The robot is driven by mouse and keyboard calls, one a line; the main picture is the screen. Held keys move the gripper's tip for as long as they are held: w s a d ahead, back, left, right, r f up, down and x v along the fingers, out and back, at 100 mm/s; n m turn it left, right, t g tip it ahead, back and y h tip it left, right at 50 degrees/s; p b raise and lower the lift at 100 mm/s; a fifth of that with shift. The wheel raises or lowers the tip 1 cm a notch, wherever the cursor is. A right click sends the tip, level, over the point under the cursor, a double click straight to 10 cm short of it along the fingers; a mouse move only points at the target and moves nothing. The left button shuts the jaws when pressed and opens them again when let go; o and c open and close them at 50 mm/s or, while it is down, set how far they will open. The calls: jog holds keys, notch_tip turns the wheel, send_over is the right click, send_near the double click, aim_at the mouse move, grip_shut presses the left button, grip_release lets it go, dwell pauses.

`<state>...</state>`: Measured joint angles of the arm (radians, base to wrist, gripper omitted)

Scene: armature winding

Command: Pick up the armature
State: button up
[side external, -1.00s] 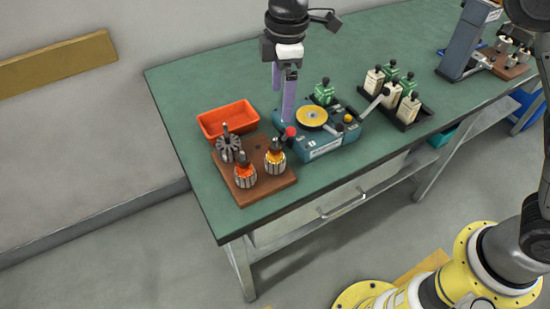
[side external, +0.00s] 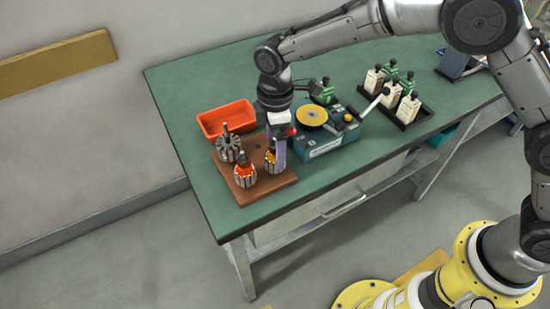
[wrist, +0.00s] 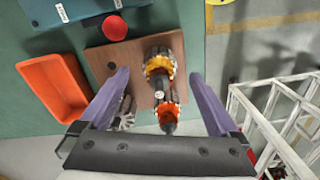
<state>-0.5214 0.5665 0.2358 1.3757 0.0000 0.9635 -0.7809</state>
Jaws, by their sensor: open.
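Several armatures stand upright on a brown wooden board (side external: 246,192). The orange-wound armature (side external: 245,174) is at the front left, the yellow-wound armature (side external: 271,163) at the right, and a bare grey armature (side external: 228,147) at the back left. In the wrist view the yellow-wound armature (wrist: 159,65) and the orange-wound armature (wrist: 168,112) lie between the purple fingers, below them; the grey one (wrist: 124,113) is partly behind the left finger. My gripper (wrist: 162,80) is open and empty. In the side view my gripper (side external: 276,150) is over the yellow-wound armature and partly hides it.
An empty orange bin (side external: 226,117) sits behind the board. A teal winding machine (side external: 330,138) with a yellow disc and red knob stands close to its right. The green table (side external: 195,85) is clear at the back left.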

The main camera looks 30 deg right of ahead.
jog(key=shift+f, duration=1.5)
jog(key=shift+c, duration=0.4)
jog(key=shift+w+r, duration=0.1)
grip_shut()
